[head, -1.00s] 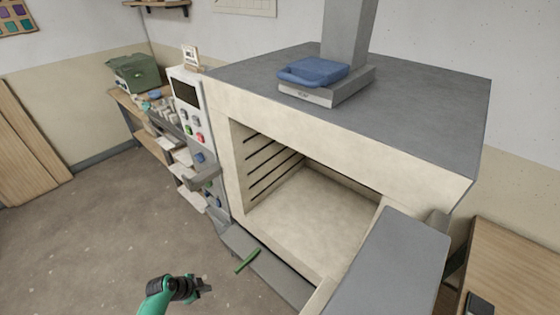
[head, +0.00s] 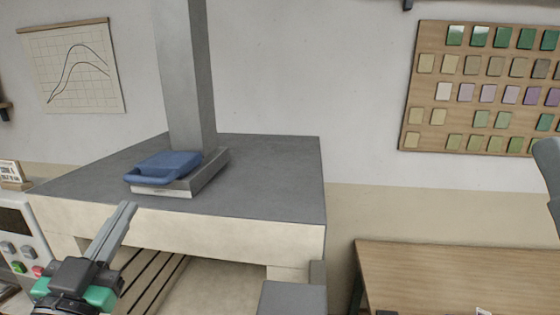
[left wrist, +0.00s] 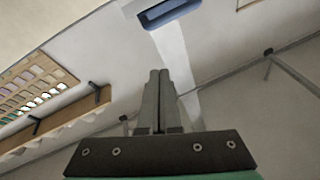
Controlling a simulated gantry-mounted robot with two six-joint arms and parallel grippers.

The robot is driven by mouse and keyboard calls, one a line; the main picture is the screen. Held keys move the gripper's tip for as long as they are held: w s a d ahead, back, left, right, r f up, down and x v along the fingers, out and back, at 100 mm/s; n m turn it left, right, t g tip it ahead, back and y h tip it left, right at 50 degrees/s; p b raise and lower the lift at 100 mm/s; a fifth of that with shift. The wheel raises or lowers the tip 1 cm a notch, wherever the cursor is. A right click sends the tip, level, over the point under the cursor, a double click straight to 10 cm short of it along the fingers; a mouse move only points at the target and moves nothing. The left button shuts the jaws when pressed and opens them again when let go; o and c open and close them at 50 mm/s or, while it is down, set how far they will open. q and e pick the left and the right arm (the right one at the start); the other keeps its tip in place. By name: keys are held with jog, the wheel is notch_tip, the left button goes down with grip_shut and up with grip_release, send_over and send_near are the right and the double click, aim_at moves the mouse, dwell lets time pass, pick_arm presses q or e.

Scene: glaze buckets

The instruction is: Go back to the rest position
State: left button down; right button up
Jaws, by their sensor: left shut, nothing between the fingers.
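My left gripper (head: 128,210) is in front of the kiln, at lower left in the head view. Its two grey fingers point up and lie together, with nothing between them. In the left wrist view the shut fingers (left wrist: 157,85) also show empty. The fingertips overlap the front upper edge of the kiln (head: 270,165) in the head view; I cannot tell the gap. My right gripper cannot be made out; only a grey shape of unclear identity (head: 550,175) shows at the right edge.
A blue folded item (head: 168,165) lies at the foot of the grey chimney (head: 187,75) on the kiln. A control panel (head: 22,240) stands at left. A wooden table (head: 450,270) stands at right, under a board of colour tiles (head: 410,90).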

pick_arm(q)
jog(key=s+d+r+n+t+h, duration=0.1)
jog(key=s+d+r+t+h, duration=0.2)
jog(key=s+r, duration=0.5)
jog(key=s+d+r+n+t, duration=0.1)
jog(key=s+d+r+t, duration=0.2)
jog(key=s+d+r, duration=0.4)
notch_tip(320, 180, up, 20)
jog(key=a+p, duration=0.2)
jog(key=p, duration=1.8)
jog(key=shift+w+p, duration=0.35)
